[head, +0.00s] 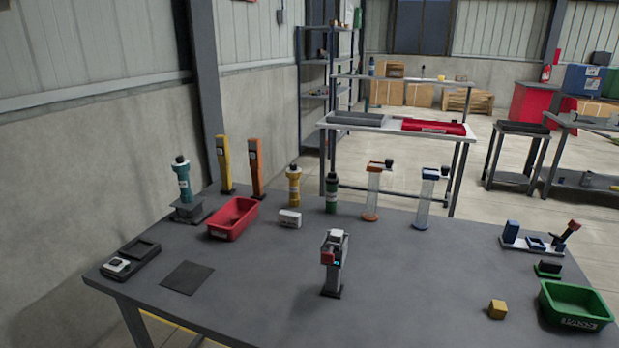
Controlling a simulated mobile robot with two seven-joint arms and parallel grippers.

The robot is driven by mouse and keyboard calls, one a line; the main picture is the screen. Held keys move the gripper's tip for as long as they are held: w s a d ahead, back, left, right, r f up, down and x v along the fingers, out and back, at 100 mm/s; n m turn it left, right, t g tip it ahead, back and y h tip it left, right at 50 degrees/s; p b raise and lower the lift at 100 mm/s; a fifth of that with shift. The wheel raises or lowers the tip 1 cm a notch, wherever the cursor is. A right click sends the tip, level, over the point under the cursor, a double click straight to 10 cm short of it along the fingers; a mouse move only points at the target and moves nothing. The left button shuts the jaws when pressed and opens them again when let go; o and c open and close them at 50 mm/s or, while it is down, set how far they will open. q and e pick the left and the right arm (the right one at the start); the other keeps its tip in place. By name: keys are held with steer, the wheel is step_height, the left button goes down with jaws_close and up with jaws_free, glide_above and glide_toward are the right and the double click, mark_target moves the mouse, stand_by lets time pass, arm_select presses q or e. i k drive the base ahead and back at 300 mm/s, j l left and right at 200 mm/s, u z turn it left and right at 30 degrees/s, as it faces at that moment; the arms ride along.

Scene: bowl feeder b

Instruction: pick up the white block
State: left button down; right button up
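A small white block (290,218) lies on the grey table, toward the back and left of the middle. It has a grey mark on its front face. It sits just right of a red bin (233,219) and in front of a yellow bottle-like item (294,186). Nothing covers it. Neither of my grippers shows in the head view.
The grey table (240,290) has free room at its front. A grey upright device (332,264) stands near the middle. A green bottle-like item (332,194) stands behind right of the block. A yellow block (497,309) and green bin (575,304) are at right.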

mark_target(335, 236)
steer(key=k+z, duration=0.1)
steer(key=k, duration=0.8)
